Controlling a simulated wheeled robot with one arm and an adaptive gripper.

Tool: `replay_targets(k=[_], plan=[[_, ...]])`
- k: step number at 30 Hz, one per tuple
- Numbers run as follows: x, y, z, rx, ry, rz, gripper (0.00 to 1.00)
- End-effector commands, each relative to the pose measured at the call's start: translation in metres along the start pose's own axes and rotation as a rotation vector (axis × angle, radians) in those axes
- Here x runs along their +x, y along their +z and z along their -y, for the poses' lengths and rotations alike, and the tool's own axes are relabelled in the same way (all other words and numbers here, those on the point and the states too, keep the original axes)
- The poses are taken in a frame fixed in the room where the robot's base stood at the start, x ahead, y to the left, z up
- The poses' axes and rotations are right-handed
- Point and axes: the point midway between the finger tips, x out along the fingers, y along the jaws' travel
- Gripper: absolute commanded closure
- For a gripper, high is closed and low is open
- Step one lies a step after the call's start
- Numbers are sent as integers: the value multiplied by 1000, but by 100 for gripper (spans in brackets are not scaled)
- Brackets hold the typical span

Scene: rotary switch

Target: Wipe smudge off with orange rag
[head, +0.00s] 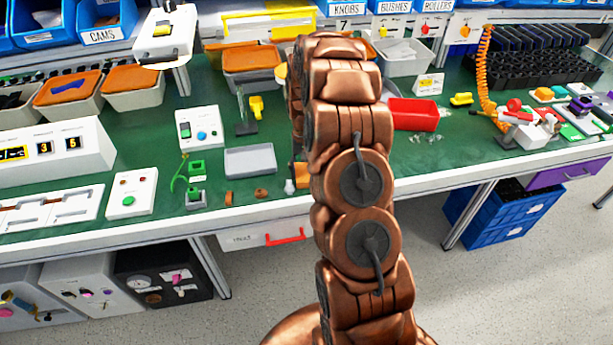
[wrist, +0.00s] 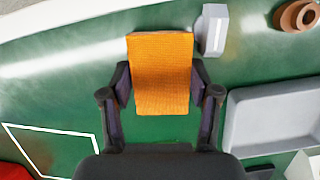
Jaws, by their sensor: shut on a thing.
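The orange rag (wrist: 163,72) stands between the two fingers of my gripper (wrist: 162,86) in the wrist view, and the fingers are shut on its sides. In the head view a piece of orange (head: 301,174) shows beside my arm, which hides most of it and the gripper. A white outlined square (wrist: 52,150) lies on the green mat at lower left in the wrist view, apart from the rag. A faint brownish patch (wrist: 40,157) shows inside it and looks like the smudge. In the head view I cannot make out the smudge.
A grey tray (wrist: 275,118) lies right of the gripper, also in the head view (head: 250,160). A small grey-white block (wrist: 213,30) stands close by the rag's right side. A brown ring (wrist: 298,15) is at upper right. A red bin (head: 413,113) stands right of my arm.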

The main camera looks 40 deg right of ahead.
Motion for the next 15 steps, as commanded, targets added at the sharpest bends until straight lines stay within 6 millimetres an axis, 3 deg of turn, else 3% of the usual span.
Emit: replay_targets(k=[15], plan=[[-3, -26, 3, 1, 0, -3, 80]])
